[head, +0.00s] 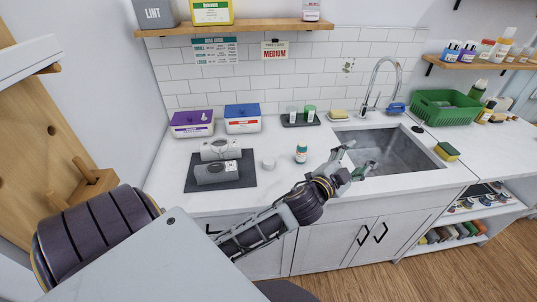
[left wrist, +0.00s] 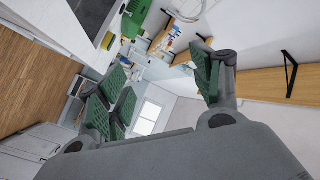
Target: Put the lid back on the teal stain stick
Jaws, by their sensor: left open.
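My left gripper (head: 358,160) is open and empty, at the front edge of the sink, to the right of the bottle. In the left wrist view my left gripper's green finger pads (left wrist: 165,95) are spread with nothing between them. My right gripper is out of view.
A dark mat (head: 243,181) with two grey-white items lies to the left. A dark tray (head: 287,123) with two small containers stands at the back. The sink (head: 410,170) is on the right, with a green basket (head: 440,118) beyond it. Purple and blue-lidded boxes (head: 242,125) stand against the wall.

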